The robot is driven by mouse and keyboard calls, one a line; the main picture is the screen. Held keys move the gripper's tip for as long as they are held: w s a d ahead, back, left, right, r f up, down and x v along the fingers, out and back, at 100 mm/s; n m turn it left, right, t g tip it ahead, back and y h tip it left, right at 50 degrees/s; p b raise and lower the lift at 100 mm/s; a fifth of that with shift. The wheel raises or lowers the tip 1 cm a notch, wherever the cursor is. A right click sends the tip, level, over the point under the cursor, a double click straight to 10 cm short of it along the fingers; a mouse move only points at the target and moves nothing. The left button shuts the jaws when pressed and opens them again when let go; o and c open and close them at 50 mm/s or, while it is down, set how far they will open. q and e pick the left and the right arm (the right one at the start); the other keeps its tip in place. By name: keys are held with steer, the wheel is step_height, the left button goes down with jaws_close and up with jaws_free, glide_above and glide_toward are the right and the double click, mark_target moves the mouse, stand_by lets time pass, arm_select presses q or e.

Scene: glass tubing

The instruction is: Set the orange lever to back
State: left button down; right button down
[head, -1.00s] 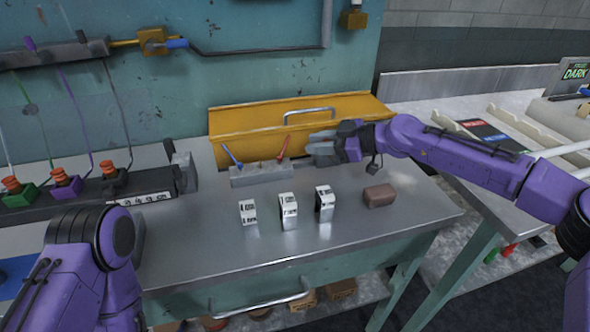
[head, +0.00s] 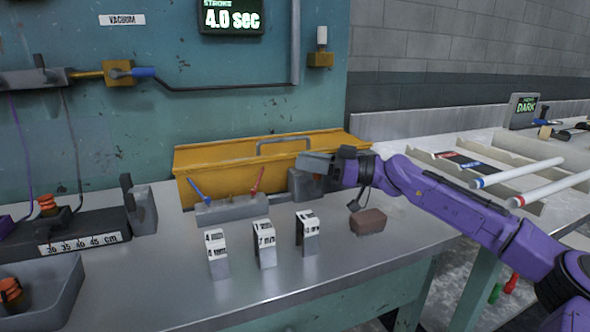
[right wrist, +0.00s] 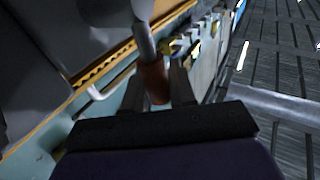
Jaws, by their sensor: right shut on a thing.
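The orange lever (right wrist: 155,80) shows in the right wrist view as an orange-brown handle on a metal shaft. It stands between the two fingers of my right gripper (right wrist: 158,88), which is shut on it. In the head view my right gripper (head: 316,163) is in front of the yellow box, and the held handle cannot be made out there. A grey block (head: 206,213) to its left carries a blue lever (head: 198,190) and a red-orange lever (head: 257,181), both tilted. My left gripper is out of view.
The yellow box (head: 225,158) stands against the teal wall. Several small white labelled blocks (head: 264,243) and a brown block (head: 368,222) are on the metal table (head: 160,285). A tray with white rods (head: 520,172) is at right.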

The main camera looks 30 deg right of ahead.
steer(key=shift+f, duration=0.15)
steer(key=c, duration=1)
jaws_free()
steer(key=shift+d, duration=0.1)
steer(key=s+a+r, duration=0.2)
steer(key=s+r, duration=0.2)
steer(key=s+a+r+p, duration=0.1)
steer(key=s+a+r, duration=0.1)
steer(key=s+r, duration=0.2)
steer(key=s+a+r+p, duration=0.1)
steer(key=s+a+r, duration=0.1)
steer(key=s+r, duration=0.2)
steer(key=shift+s+a+r, duration=0.2)
steer(key=shift+s+r, duration=0.05)
steer(key=shift+r, duration=0.3)
